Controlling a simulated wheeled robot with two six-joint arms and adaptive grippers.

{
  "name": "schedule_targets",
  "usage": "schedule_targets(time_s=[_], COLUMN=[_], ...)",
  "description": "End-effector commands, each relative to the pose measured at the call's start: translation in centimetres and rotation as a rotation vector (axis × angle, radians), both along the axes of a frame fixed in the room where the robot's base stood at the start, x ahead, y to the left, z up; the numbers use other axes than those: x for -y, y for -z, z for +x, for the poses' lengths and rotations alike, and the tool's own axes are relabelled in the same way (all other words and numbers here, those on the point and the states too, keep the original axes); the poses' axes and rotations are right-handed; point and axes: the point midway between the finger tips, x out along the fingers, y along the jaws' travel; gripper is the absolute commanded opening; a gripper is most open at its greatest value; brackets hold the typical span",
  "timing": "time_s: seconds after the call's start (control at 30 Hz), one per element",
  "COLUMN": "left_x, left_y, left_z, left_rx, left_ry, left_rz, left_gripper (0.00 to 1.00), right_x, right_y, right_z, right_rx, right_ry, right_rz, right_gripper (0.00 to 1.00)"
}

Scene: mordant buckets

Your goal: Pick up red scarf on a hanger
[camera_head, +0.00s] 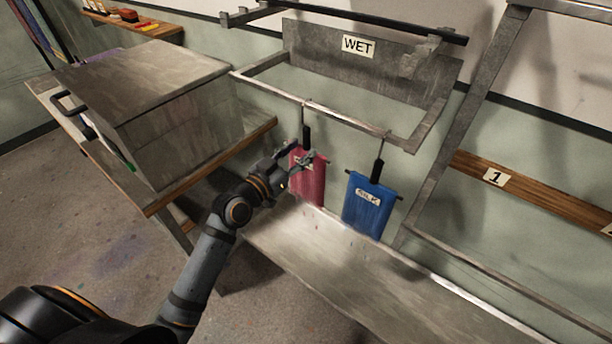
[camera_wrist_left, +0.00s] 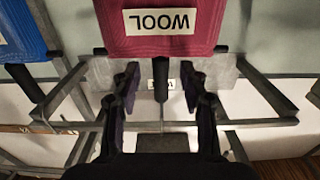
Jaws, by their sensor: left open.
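The red scarf (camera_head: 311,186) hangs by its hanger from the front bar of the rack marked WET, partly hidden by my left gripper. In the left wrist view the scarf (camera_wrist_left: 165,40) appears upside down, with a WOOL label. The hanger's dark stem (camera_wrist_left: 160,83) shows between my left gripper's (camera_wrist_left: 158,80) spread fingers. In the head view my left gripper (camera_head: 299,156) is in front of the scarf's upper part. It is open and holds nothing; I cannot tell whether it touches the hanger. My right gripper is not in view.
A blue scarf (camera_head: 368,207) labelled SILK hangs just right of the red one. A metal trough (camera_head: 330,270) lies below. A grey metal box (camera_head: 165,110) stands on a wooden bench to the left. The metal rack bar (camera_head: 335,116) runs above the scarves.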

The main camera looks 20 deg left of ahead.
Motion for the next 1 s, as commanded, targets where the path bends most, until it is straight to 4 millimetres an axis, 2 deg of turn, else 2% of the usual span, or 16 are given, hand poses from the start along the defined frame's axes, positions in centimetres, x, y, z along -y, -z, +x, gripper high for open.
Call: schedule_targets(time_s=[0.03, 0.13, 0.4, 0.73, 1.0], left_x=[0.2, 0.6, 0.8, 0.8, 0.8], left_y=[-0.4, -0.2, 0.0, 0.0, 0.0], left_z=[1.0, 2.1, 2.6, 2.5, 2.5], left_rx=[0.001, 0.0, -0.001, -0.001, -0.001], left_ry=[0.0, -0.001, 0.001, 0.0, 0.0], left_rz=[-0.006, -0.003, 0.001, 0.0, 0.0], left_gripper=[0.43, 0.43, 0.43, 0.0, 0.0], right_x=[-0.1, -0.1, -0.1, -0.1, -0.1], right_y=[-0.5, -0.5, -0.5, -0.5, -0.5], right_z=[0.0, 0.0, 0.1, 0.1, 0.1], right_rx=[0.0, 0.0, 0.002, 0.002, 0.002], right_ry=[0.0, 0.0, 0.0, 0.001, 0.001], right_rz=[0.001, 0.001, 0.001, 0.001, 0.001], right_gripper=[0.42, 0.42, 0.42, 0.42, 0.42])
